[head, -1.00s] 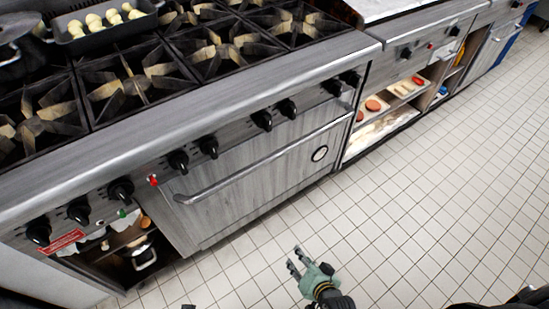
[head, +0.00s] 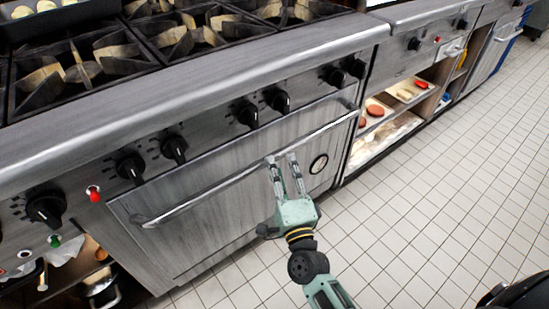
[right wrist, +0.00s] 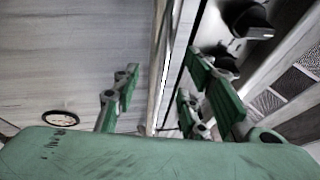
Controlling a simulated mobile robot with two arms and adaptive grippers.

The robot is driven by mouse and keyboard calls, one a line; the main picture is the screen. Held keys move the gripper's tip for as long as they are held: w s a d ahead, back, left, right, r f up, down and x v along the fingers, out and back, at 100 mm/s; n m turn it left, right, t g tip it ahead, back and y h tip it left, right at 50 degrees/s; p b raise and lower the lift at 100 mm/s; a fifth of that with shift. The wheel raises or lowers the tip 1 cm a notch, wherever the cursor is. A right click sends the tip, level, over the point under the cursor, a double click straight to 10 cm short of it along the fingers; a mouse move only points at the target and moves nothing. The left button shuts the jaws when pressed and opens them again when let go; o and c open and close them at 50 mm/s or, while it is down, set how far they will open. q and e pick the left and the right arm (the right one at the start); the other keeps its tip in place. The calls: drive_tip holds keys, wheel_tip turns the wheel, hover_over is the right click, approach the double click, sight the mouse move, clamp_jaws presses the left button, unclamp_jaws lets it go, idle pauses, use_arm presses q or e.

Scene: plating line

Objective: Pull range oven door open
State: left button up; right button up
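The range oven door (head: 215,225) is a grey brushed-metal panel below the knobs and appears closed. Its long bar handle (head: 205,192) runs along the door's upper part. My right gripper (head: 281,159) is at the handle, right of its middle, fingers pointing toward the door. In the right wrist view the handle (right wrist: 163,60) passes between the spread green fingers (right wrist: 160,90), with gaps visible on both sides. The gripper is open and holds nothing. My left gripper is not in view.
Black knobs (head: 247,114) line the panel just above the handle. Burner grates (head: 185,45) cover the range top. Open shelves with food (head: 385,130) stand to the right, and a shelf with a pot (head: 100,290) is at lower left.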

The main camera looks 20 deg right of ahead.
sight(276, 157)
drive_tip(key=shift+w+d+r, duration=0.1)
drive_tip(key=shift+w+r, duration=0.1)
drive_tip(key=shift+w, duration=1)
drive_tip(key=shift+w+d+r, duration=0.1)
drive_tip(key=shift+w+r, duration=0.05)
drive_tip(key=shift+w, duration=1)
drive_tip(key=shift+a, duration=0.1)
clamp_jaws()
